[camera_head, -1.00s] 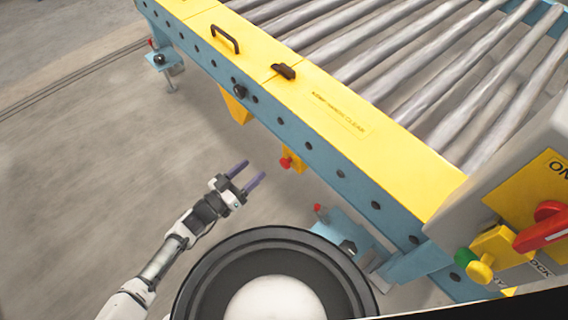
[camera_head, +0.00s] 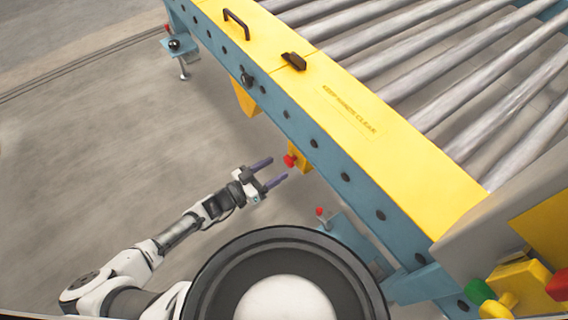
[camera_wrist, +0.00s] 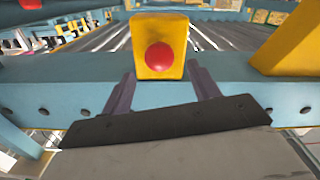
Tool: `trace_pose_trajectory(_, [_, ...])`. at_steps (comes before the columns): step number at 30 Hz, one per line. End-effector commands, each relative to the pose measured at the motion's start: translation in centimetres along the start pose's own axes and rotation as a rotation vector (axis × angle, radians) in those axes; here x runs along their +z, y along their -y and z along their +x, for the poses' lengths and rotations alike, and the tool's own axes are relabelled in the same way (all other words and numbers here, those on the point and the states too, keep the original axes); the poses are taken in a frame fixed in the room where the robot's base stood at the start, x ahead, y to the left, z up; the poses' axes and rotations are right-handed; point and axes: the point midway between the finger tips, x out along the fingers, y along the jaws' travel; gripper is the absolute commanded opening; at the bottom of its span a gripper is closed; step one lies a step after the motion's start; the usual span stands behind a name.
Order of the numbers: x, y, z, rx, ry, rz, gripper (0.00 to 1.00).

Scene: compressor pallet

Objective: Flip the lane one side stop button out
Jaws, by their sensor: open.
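A red mushroom button on a small yellow box hangs under the side rail of the roller conveyor. The red button (camera_head: 289,160) shows in the head view, and it also shows in the wrist view (camera_wrist: 159,57), centred on its yellow box (camera_wrist: 173,28). My gripper (camera_head: 274,173) is open and empty, its two dark purple fingers pointing toward the rail just below the button. In the wrist view my gripper (camera_wrist: 163,86) has one finger on each side, below the button, apart from it. Whether the button is in or out I cannot tell.
The blue conveyor rail (camera_head: 330,165) with its yellow top cover (camera_head: 400,150) runs diagonally beside my arm. A control box with green and red buttons (camera_head: 505,285) stands at the lower right. A yellow bracket (camera_head: 246,98) hangs farther along. The concrete floor at left is clear.

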Motion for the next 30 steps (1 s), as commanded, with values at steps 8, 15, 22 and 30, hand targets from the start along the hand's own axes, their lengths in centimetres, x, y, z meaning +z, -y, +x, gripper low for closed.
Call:
trace_pose_trajectory(8, [0.1, 0.0, 3.9, 0.001, 0.000, 0.000, 0.61])
trace_pose_trajectory(15, [0.0, 0.0, 4.5, -0.001, 0.001, 0.000, 0.61])
trace_pose_trajectory(22, [0.0, 0.0, 4.5, -0.001, 0.001, 0.000, 0.50])
trace_pose_trajectory(30, [0.0, 0.0, 4.4, -0.001, 0.001, 0.000, 0.15])
